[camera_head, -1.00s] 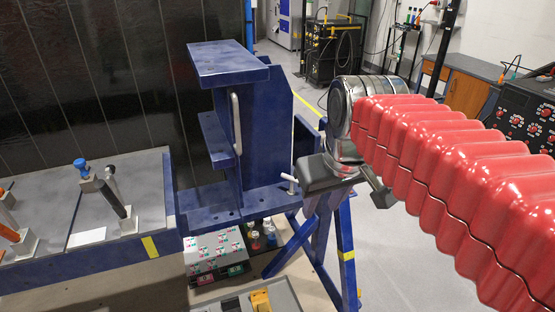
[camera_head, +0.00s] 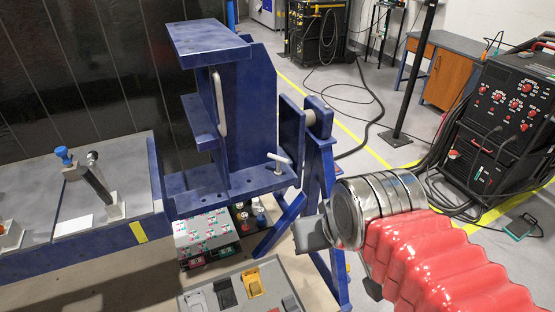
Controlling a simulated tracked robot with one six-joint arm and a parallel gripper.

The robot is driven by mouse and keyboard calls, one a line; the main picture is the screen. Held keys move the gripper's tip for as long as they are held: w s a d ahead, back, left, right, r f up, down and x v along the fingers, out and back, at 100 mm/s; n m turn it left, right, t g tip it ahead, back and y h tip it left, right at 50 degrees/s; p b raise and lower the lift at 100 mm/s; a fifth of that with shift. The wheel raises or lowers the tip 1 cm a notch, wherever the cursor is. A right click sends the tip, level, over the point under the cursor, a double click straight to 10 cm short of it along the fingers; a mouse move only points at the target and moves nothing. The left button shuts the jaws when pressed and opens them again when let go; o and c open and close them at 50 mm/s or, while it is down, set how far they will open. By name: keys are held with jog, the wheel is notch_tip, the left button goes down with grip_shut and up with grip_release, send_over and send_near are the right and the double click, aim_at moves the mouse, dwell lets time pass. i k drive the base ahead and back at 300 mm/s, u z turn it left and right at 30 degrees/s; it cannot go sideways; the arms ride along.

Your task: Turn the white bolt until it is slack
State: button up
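The white bolt (camera_head: 278,162), with a pale crossbar handle, stands at the right end of the blue rotary jig (camera_head: 217,110), on its lower plate. My gripper (camera_head: 340,264) is below and to the right of the bolt, clear of it. Its two dark grey fingers stand well apart, one left of my metal wrist and one below it, with nothing seen between them. The wrist partly hides the fingers. The bolt's shank, where it enters the jig, is too small to make out.
The jig hangs on a blue stand (camera_head: 319,170) with a leg behind my gripper. At left is a blue-edged bench (camera_head: 80,259) with levers. Below are a box of buttons (camera_head: 205,234) and a grey tray (camera_head: 195,289). A black welding machine (camera_head: 515,110) stands right.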

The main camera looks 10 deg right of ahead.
aim_at(278, 172)
jog(key=k, duration=1.3)
jog(key=u, duration=0.35)
jog(key=i, duration=0.45)
jog(key=u, duration=0.65)
jog(key=i, duration=0.75)
jog(key=z, duration=0.05)
